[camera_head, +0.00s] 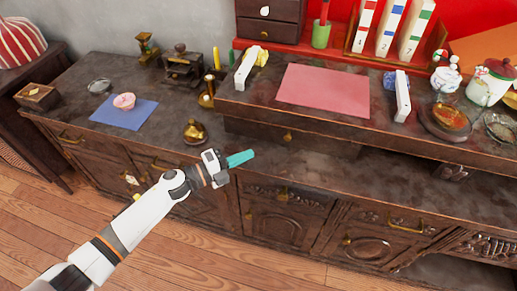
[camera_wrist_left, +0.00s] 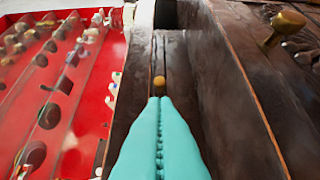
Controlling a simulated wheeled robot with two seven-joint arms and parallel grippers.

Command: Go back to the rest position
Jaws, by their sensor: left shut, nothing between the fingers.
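My left gripper (camera_head: 247,157) comes in from the lower left in the head view, with teal fingers held above the front part of the dark wooden cabinet (camera_head: 330,183). Its fingers also show in the left wrist view (camera_wrist_left: 160,105), pressed together with nothing between them. A small brass knob (camera_wrist_left: 158,82) appears just beyond the fingertips there. My right gripper is not in view.
A brass pot (camera_head: 195,132) stands just left of my left gripper. A pink cup (camera_head: 124,101) sits on a blue mat (camera_head: 140,115). A pink mat (camera_head: 325,92) lies bare on the raised shelf. The lower front surface right of the gripper is clear.

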